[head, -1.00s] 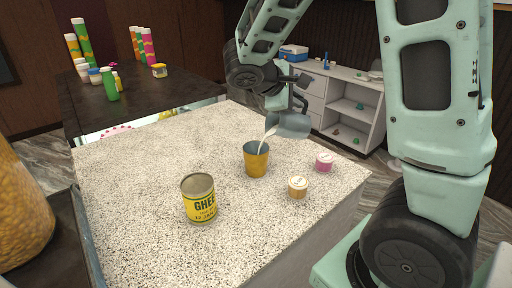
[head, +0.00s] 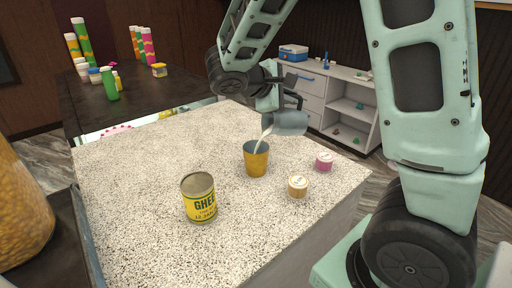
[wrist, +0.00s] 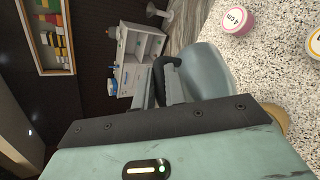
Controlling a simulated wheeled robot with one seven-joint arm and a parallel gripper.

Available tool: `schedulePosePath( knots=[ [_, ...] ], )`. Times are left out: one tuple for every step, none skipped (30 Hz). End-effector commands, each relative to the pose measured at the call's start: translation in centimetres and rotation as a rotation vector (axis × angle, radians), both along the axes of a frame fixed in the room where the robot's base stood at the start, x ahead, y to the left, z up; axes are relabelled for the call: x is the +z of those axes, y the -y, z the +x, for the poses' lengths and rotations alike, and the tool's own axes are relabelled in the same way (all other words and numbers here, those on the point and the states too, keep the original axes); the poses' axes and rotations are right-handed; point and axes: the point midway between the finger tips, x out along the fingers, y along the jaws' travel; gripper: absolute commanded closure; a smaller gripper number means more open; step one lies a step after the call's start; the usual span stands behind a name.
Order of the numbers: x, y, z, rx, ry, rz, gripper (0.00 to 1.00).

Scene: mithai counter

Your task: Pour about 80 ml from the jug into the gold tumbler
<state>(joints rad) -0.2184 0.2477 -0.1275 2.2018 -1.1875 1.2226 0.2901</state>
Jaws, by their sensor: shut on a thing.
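The grey metal jug (head: 290,122) is held tilted above and to the right of the gold tumbler. A white stream runs from its lip down into the tumbler's mouth. The gold tumbler (head: 256,160) stands upright on the speckled counter; its fill level cannot be made out. My gripper (head: 290,100) is shut on the jug's dark handle. In the wrist view the jug (wrist: 205,75) and its black handle show beyond my gripper (wrist: 160,92), and only a sliver of the tumbler (wrist: 275,118) shows behind my wrist.
A yellow ghee tin (head: 199,198) stands left of the tumbler. An orange-labelled tub (head: 298,187) and a pink tub (head: 324,162) stand to its right. The speckled counter's (head: 140,190) left part is clear. A dark table (head: 130,105) behind holds several colourful tubes.

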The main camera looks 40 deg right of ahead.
Motion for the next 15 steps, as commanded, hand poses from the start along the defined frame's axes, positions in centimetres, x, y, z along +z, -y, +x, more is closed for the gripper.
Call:
schedulePosePath(
  knots=[
    [0.1, -0.1, 0.1, 0.001, -0.002, -0.006, 1.0],
    [0.1, -0.2, 0.1, 0.001, -0.002, -0.01, 1.0],
    [0.1, -0.3, 0.1, 0.001, -0.005, -0.014, 1.0],
    [0.2, -0.3, 0.1, 0.0, -0.004, -0.013, 1.0],
    [0.1, -0.1, 0.0, -0.001, -0.001, -0.008, 1.0],
    [0.1, 0.5, -0.2, -0.004, 0.008, 0.016, 1.0],
    [0.0, 1.1, -0.5, -0.008, 0.018, 0.045, 1.0],
    [-0.1, 2.0, -0.8, -0.012, 0.031, 0.079, 1.0],
    [-1.0, 2.6, -1.0, -0.012, 0.055, 0.142, 1.0],
    [-1.5, 3.0, -1.1, -0.012, 0.072, 0.19, 1.0],
    [-1.8, 3.4, -1.2, -0.012, 0.089, 0.236, 1.0],
    [-2.5, 3.9, -1.4, -0.014, 0.108, 0.298, 1.0],
    [-2.9, 4.2, -1.5, -0.014, 0.122, 0.342, 1.0],
    [-3.2, 4.5, -1.6, -0.013, 0.133, 0.377, 1.0],
    [-3.6, 4.6, -1.6, -0.011, 0.142, 0.414, 1.0]
  ],
)
